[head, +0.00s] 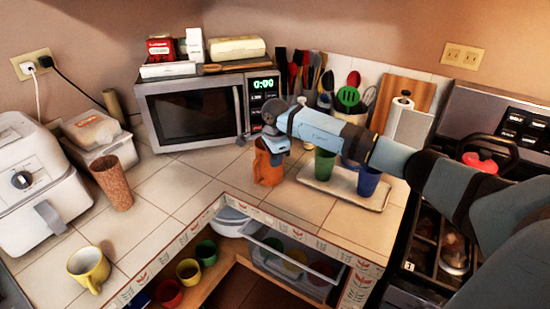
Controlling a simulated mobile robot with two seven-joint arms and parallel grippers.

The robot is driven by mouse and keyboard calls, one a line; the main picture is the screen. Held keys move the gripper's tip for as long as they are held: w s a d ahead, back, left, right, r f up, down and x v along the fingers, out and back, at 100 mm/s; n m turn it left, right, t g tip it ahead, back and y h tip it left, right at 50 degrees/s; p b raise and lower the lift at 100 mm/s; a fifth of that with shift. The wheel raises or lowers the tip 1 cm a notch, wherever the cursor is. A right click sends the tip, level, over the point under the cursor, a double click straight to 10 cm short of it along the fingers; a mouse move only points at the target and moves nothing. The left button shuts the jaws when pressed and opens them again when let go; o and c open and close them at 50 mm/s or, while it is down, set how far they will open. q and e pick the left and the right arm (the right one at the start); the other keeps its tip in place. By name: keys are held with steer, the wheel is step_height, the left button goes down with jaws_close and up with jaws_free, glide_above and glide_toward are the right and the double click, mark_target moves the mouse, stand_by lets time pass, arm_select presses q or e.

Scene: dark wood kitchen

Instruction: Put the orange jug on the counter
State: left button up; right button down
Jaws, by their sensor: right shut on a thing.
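The orange jug (266,168) is upright at the tiled counter (160,190), in front of the microwave's right side. My right gripper (268,148) is over the jug's top and is shut on it. The gripper and wrist hide the jug's upper part. I cannot tell whether the jug's base touches the tiles. My left gripper is not in view.
A tray (345,188) with green and blue cups stands right of the jug. The microwave (203,108) is behind. A brown cup (112,183) and a yellow mug (88,268) stand left. Clear tiles lie between them and the jug. Cups sit on a shelf below the counter edge.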

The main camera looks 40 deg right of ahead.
steer(key=shift+f, duration=0.15)
steer(key=c, duration=1.3)
jaws_free()
